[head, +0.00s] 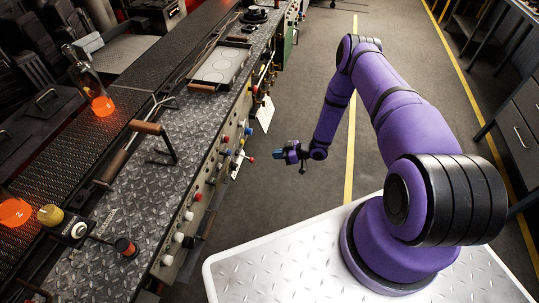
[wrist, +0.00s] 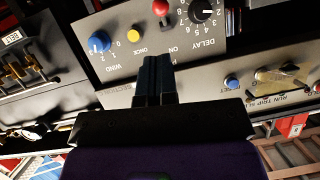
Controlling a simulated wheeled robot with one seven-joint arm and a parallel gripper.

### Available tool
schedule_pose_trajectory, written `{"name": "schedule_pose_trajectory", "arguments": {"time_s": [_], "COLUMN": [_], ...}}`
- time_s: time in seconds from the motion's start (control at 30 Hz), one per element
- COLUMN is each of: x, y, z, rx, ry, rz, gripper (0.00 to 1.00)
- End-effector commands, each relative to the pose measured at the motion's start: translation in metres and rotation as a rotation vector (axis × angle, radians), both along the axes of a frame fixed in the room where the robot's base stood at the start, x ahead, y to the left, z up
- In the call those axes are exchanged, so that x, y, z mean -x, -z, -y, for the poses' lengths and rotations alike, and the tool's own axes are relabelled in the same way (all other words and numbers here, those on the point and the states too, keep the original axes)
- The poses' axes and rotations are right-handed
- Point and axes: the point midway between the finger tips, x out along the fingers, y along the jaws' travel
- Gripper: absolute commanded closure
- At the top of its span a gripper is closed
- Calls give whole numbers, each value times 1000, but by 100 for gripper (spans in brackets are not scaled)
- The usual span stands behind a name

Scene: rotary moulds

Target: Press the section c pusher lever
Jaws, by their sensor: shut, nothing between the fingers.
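My gripper (head: 279,155) is shut and empty beside the front panel of the machine, over the aisle. In the wrist view its closed dark fingers (wrist: 157,72) point at the panel, partly covering its upside-down lettering. A red ball-ended control (wrist: 161,7) sticks out just beyond the fingertips; a red-tipped lever (head: 251,159) also shows left of my gripper in the head view. I cannot read which control is the section c pusher lever; the section label is too blurred. I see no clear contact between fingers and a control.
A blue knob (wrist: 99,43), a yellow button (wrist: 134,35) and a black delay dial (wrist: 203,11) sit close by on the panel. More knobs line the machine's edge. Glowing orange pieces (head: 103,105) are on the machine. The aisle floor (head: 300,90) is clear.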

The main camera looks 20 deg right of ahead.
Motion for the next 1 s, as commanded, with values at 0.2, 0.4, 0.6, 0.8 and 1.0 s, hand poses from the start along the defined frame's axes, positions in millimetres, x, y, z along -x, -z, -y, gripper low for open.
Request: {"name": "schedule_pose_trajectory", "arguments": {"time_s": [0.2, 0.4, 0.6, 0.8, 1.0], "x": [15, 19, 19, 19, 13], "y": [-5, -6, -6, -7, -13], "z": [25, 32, 32, 32, 35], "rx": [0, 0, 1, 0, 17], "ry": [1, 1, 1, 1, 5], "rz": [0, 0, 0, 0, 3], "gripper": [100, 100, 100, 100, 100]}}
